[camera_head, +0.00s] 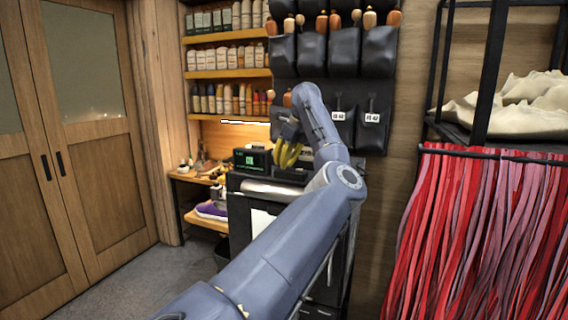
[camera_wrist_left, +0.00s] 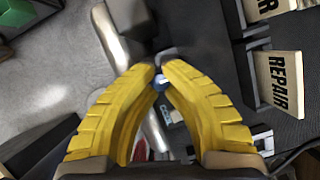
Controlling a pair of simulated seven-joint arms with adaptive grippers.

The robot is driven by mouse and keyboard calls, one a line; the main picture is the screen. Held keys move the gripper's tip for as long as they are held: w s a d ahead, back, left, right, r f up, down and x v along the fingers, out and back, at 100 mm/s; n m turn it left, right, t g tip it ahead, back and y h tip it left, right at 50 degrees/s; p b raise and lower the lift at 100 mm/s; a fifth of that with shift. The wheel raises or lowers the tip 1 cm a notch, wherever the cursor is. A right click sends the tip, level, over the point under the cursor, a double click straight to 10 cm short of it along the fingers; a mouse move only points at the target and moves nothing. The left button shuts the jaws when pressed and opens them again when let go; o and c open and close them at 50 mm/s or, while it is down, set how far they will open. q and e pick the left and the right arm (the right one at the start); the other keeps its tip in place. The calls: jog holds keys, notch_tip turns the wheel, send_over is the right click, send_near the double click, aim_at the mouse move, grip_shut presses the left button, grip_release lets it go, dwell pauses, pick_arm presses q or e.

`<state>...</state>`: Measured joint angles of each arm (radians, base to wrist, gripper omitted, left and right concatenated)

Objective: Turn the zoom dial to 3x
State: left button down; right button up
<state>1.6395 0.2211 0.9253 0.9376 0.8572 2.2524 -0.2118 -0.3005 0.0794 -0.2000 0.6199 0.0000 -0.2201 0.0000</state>
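In the head view, a small black box with a lit green display (camera_head: 252,158) stands on the dark bench behind my left arm. My left gripper (camera_head: 288,153), with yellow fingers, points down just right of this box. In the left wrist view, the tips of my left gripper (camera_wrist_left: 159,68) are close together with a narrow gap. A small dark rounded part (camera_wrist_left: 166,54) is at the tips, and a small pale-blue spot (camera_wrist_left: 162,84) shows in the gap. I cannot tell whether either is the zoom dial or whether the fingers grip it. My right gripper is not in view.
Shelves of bottles (camera_head: 228,56) and black tool pockets (camera_head: 366,50) line the back wall. Red laces (camera_head: 480,230) hang at the right. A REPAIR sign (camera_wrist_left: 280,84) is right of my left gripper. Wooden doors (camera_head: 85,190) and bare floor are at left.

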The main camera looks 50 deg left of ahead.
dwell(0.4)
pick_arm(q)
jog(key=m+t, duration=0.2)
jog(key=m, duration=0.2)
jog(key=shift+m, duration=0.3)
jog(key=shift+m+t+h, duration=0.2)
jog(key=shift+m+t, duration=0.25)
jog(key=shift+m, duration=0.85)
jog(key=shift+m+t+h, duration=0.2)
jog(key=shift+m+t, duration=0.25)
jog(key=shift+m, duration=0.85)
